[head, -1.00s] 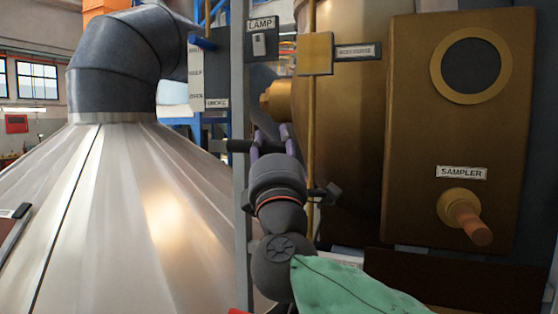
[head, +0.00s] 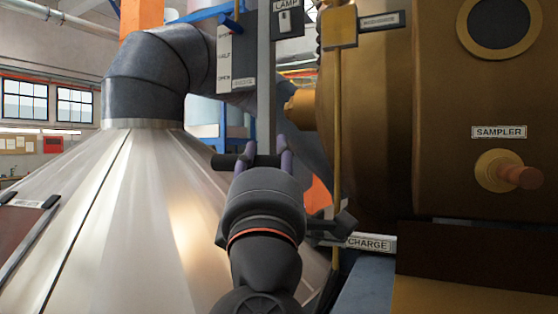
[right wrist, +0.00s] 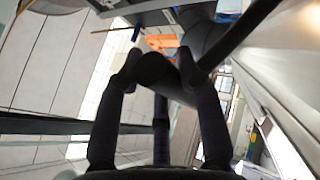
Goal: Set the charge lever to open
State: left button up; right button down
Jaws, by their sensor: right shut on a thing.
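My right gripper (head: 266,152) is shut on a dark round grip bar (head: 230,162), in the middle of the head view. The bar sticks out to the left of the fingers. In the right wrist view the dark bar (right wrist: 155,68) lies between the fingertips. I take it for the charge lever's handle; the rest of the lever is hidden behind my gripper and wrist. A white CHARGE label (head: 368,244) shows at the lower right, beside my wrist. I cannot read the lever's setting. My left gripper is not in view.
A grey post (head: 266,85) stands behind the gripper, close to the fingers. A large metal cone hood (head: 110,220) fills the left. A brass housing (head: 425,140) with a SAMPLER knob (head: 510,174) stands at right. A thin brass rod (head: 338,120) runs near my wrist.

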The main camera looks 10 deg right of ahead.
jog(key=f+b, duration=0.1)
jog(key=a+f+b, duration=0.1)
jog(key=f, duration=0.1)
jog(key=s+a+f, duration=0.1)
jog(key=shift+f+b, duration=0.25)
jog(key=shift+b, duration=0.15)
jog(key=c, duration=0.9)
grip_release()
jog(key=shift+s, duration=0.15)
jog(key=shift+o, duration=0.5)
jog(key=shift+s+d+r, duration=0.1)
jog(key=shift+s+d, duration=0.1)
jog(key=shift+s, duration=0.05)
jog(key=shift+r, duration=0.1)
jog(key=shift+r, duration=0.1)
jog(key=shift+d, duration=0.1)
